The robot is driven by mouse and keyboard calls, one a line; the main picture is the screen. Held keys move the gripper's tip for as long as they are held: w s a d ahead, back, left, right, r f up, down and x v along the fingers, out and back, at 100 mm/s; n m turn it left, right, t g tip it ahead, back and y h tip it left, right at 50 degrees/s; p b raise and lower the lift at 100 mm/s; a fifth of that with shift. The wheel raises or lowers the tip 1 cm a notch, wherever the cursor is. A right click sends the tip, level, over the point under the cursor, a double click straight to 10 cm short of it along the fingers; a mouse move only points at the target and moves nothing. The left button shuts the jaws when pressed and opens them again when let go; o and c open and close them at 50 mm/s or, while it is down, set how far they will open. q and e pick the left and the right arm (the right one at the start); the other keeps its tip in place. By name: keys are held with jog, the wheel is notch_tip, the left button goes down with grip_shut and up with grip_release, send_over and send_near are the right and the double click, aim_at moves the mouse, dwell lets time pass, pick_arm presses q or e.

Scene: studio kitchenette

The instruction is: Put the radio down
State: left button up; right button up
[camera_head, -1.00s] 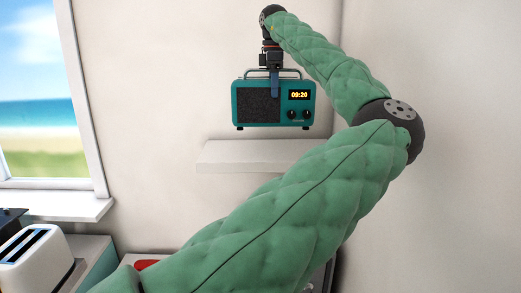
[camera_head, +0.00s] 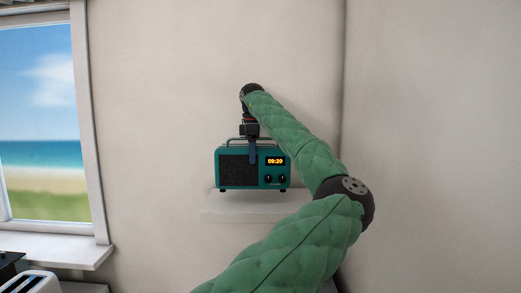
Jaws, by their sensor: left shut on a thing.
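The teal radio (camera_head: 235,170) with a dark speaker grille and a lit 09:20 display is upright over the white wall shelf (camera_head: 240,207) in the head view. Its feet are at the level of the shelf top; I cannot tell for sure whether they touch it. My left gripper (camera_head: 252,152) comes from above and is shut on the radio at its top handle, with a finger in front of the radio's face. My right gripper is not in view.
A window (camera_head: 40,120) with a sill (camera_head: 60,250) is at the left. A white toaster (camera_head: 35,283) shows at the bottom left. The wall corner is right of the shelf. The shelf holds nothing else that I can see.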

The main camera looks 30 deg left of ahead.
pick_arm(q)
jog(key=shift+a+f, duration=0.2)
jog(key=shift+f, duration=1.8)
jog(key=shift+s+d, duration=0.1)
jog(key=o, duration=2)
jog(key=shift+f, duration=0.15)
jog(key=shift+o, duration=0.2)
